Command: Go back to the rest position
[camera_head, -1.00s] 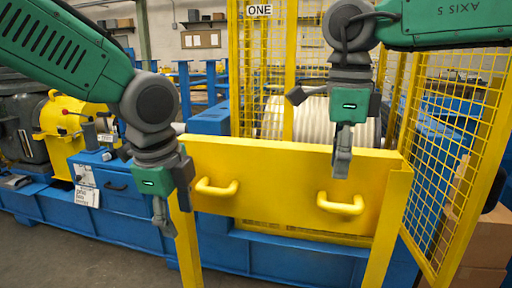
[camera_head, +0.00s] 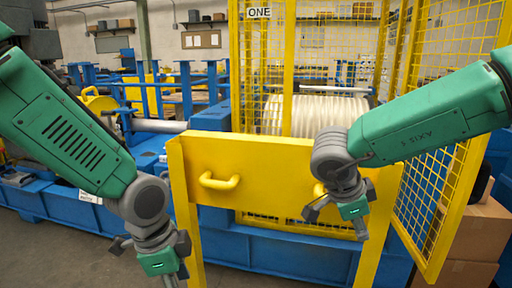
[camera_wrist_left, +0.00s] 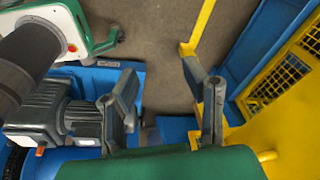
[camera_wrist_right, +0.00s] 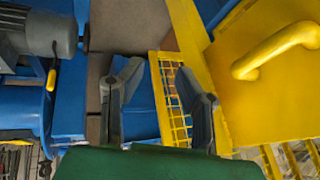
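My left gripper (camera_head: 150,262) hangs low at the left, in front of the blue machine base and left of the yellow panel's post. In the left wrist view (camera_wrist_left: 160,72) its fingers stand apart with nothing between them. My right gripper (camera_head: 336,224) hangs in front of the lower right part of the yellow panel (camera_head: 260,165), and its arm hides part of the right handle. In the right wrist view (camera_wrist_right: 158,70) its fingers are spread and empty. The left yellow handle (camera_head: 219,182) is free of both grippers.
A yellow mesh fence (camera_head: 440,165) stands at the right, with cardboard boxes (camera_head: 475,235) beside it. A large pale ribbed drum (camera_head: 300,115) sits behind the panel. The blue base (camera_head: 260,255) runs behind the panel's legs. Grey floor (camera_head: 50,255) is open at the lower left.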

